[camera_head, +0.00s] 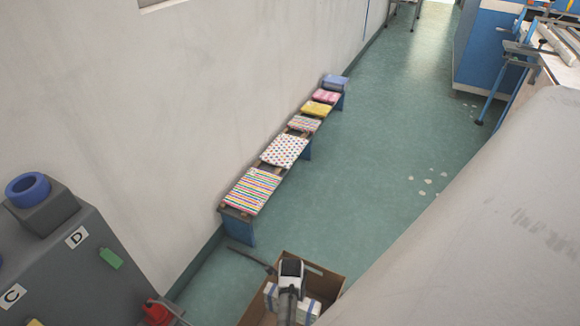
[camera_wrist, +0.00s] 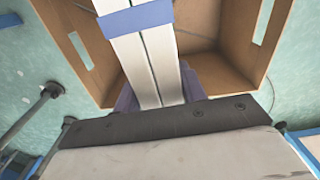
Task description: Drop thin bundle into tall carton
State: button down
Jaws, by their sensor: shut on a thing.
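The brown carton (camera_head: 331,284) stands open on the floor at the bottom middle of the head view. Its inner wall and handle holes also show in the wrist view (camera_wrist: 225,30). My gripper (camera_wrist: 160,98) is shut on a thin bundle (camera_wrist: 143,50) of long white strips with a blue band around it. The bundle points from the fingers over the carton's opening. In the head view my gripper (camera_head: 290,288) is over the carton, with white and blue pieces beside it. The carton's floor is partly hidden by the bundle.
A low bench (camera_head: 237,226) with several folded patterned cloths stands along the left wall. A dark grey unit (camera_head: 62,262) labelled C and D, with a blue ring, is at the lower left. A red object (camera_head: 158,313) is near it.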

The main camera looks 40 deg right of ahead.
jog(key=shift+f+b, duration=1.9)
jog(key=shift+f, duration=0.35)
jog(key=shift+r, duration=0.1)
jog(key=c, duration=1)
grip_release()
jog(key=shift+o, duration=1.3)
jog(key=shift+a, duration=0.1)
notch_tip(320, 180, up, 14)
jog(key=shift+f+p, duration=0.1)
jog(key=shift+p, duration=0.75)
